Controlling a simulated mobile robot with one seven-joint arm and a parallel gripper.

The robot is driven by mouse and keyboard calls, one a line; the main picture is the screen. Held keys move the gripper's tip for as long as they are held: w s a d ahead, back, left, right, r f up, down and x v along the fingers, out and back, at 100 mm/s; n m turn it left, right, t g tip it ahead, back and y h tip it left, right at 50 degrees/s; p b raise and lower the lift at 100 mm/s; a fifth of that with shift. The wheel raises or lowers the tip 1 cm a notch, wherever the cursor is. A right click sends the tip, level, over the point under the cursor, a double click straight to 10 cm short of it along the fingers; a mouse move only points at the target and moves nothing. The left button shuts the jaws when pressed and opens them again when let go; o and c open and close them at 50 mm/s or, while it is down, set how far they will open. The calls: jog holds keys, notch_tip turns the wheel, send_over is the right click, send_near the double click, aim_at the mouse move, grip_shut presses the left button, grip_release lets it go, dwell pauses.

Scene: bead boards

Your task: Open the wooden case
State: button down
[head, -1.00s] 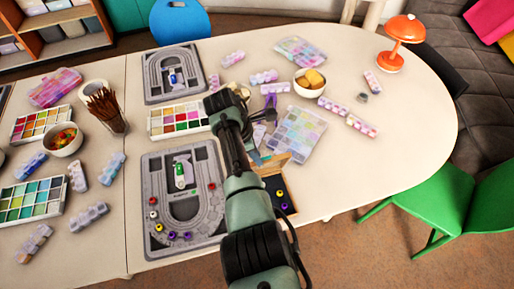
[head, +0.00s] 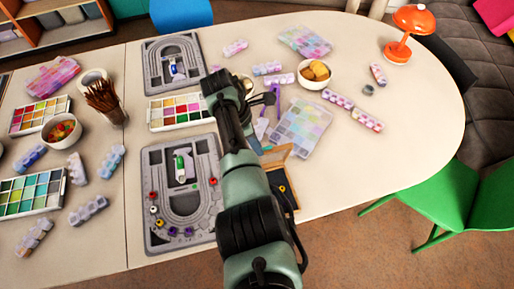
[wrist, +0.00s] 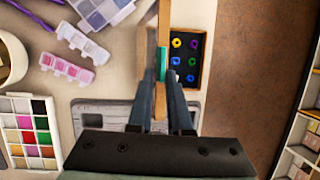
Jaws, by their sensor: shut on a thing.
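The wooden case (wrist: 205,32) lies open in the wrist view, its dark inside holding several coloured beads. Its wooden lid (wrist: 164,25) stands up nearly edge-on along the case's left side. My gripper (wrist: 163,75) is shut on the lid, with one finger on each side of it; a teal patch shows by the fingertips. In the head view the case (head: 291,192) is partly hidden behind my arm, with a pale strip of the lid (head: 279,153) showing above it. The fingertips are mostly hidden there.
A grey bead board (head: 152,238) lies left of the case, with another (head: 152,85) behind it. A clear divided box (head: 303,128) and a bowl (head: 313,82) stand behind. The table's front edge is close; the table right of the case is clear.

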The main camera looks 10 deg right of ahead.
jog(key=shift+w+f+g+b, duration=0.3)
jog(key=shift+f+b, duration=0.2)
jog(key=shift+b, duration=1.35)
jog(key=shift+w+b, duration=0.15)
jog(key=shift+b, duration=0.65)
jog(key=w+b, duration=0.1)
jog(key=b, duration=0.6)
jog(key=shift+w+d+g, duration=0.1)
jog(key=shift+w+g, duration=0.15)
jog(key=shift+g, duration=0.15)
jog(key=b, duration=0.7)
jog(key=shift+w, duration=0.2)
jog(key=shift+r+b, duration=0.25)
jog(key=shift+b, duration=0.15)
jog(key=shift+r+g+p, duration=0.15)
jog(key=shift+g+p, duration=0.15)
jog(key=shift+p, duration=0.05)
